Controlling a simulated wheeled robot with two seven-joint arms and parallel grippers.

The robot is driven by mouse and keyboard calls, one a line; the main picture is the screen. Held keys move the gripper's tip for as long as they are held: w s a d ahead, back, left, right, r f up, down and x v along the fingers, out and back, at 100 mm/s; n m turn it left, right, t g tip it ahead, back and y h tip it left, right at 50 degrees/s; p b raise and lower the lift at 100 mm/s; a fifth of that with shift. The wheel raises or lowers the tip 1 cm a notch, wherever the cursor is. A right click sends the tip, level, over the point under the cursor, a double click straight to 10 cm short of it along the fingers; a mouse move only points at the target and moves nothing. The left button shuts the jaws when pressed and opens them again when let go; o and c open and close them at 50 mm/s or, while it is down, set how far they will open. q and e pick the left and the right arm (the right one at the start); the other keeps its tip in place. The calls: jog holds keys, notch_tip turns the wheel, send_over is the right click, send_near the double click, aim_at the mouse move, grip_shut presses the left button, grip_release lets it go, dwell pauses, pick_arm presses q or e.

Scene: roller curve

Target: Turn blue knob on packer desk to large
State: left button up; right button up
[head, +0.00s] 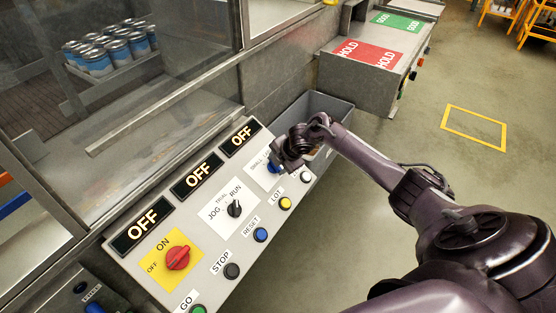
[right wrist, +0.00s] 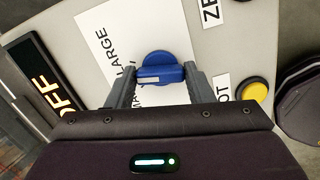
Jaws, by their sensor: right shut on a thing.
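The blue knob (right wrist: 160,70) sits on a white label plate (right wrist: 112,22) with the words "LARGE" and "SMALL" partly showing between the two views. In the right wrist view my right gripper (right wrist: 160,82) has one finger on each side of the knob's grip bar and is shut on it. The bar lies roughly level across that view. In the head view the knob (head: 273,168) is mostly hidden by my right gripper (head: 280,163). The packer desk panel (head: 290,215) is grey and sloped. My left gripper is not in view.
Other controls sit close by: a black JOG/RUN selector (head: 234,209), a red ON/OFF knob (head: 177,257), a yellow button (head: 285,203) and a blue button (head: 260,235). Three displays read OFF (head: 240,138). A grey bin (head: 318,105) stands behind the panel's right end.

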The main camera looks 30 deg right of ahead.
jog(key=shift+m+p, duration=0.65)
jog(key=shift+m, duration=0.95)
jog(key=shift+o, duration=0.2)
jog(key=o, duration=1)
jog(key=shift+c, duration=0.2)
jog(key=shift+r, duration=0.1)
jog(key=v, duration=0.7)
jog(key=shift+r+b, duration=0.3)
